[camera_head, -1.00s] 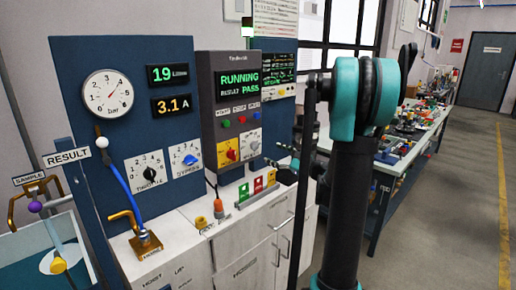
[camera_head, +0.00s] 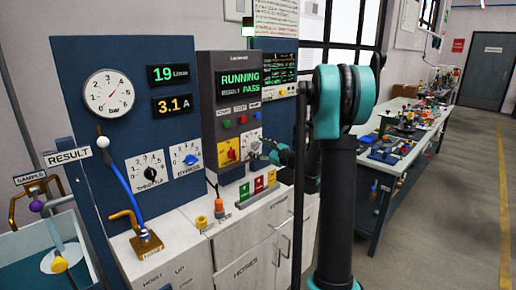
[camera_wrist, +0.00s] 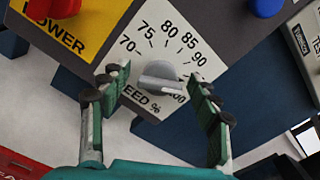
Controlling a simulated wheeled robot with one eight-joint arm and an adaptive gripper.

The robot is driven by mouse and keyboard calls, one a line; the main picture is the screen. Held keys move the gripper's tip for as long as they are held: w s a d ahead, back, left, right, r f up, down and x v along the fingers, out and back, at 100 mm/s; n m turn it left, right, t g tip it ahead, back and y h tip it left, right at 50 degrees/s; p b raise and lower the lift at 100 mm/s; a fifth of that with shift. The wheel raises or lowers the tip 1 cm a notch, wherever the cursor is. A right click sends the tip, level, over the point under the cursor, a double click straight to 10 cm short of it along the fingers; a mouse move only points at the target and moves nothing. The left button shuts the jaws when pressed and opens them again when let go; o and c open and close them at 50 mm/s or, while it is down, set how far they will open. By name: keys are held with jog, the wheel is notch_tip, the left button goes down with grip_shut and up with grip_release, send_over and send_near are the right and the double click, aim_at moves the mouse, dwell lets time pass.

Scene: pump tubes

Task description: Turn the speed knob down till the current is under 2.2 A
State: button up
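The grey speed knob (camera_wrist: 162,80) sits on a white dial plate marked from 70 to 100, with its pointer toward the high end. In the head view the knob's dial (camera_head: 251,138) is on the grey control panel, partly hidden by my gripper (camera_head: 266,154). In the wrist view my gripper (camera_wrist: 157,82) is open, with one finger on each side of the knob. A gap shows between each finger and the knob. The orange current display (camera_head: 172,105) reads 3.1 A.
The panel screen (camera_head: 240,86) reads RUNNING and PASS. Green, red and yellow tags (camera_head: 258,185) stand below the panel.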

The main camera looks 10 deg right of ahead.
jog(key=c, duration=1.2)
jog(key=shift+o, duration=0.2)
jog(key=shift+n, duration=2.8)
jog(key=o, duration=1.2)
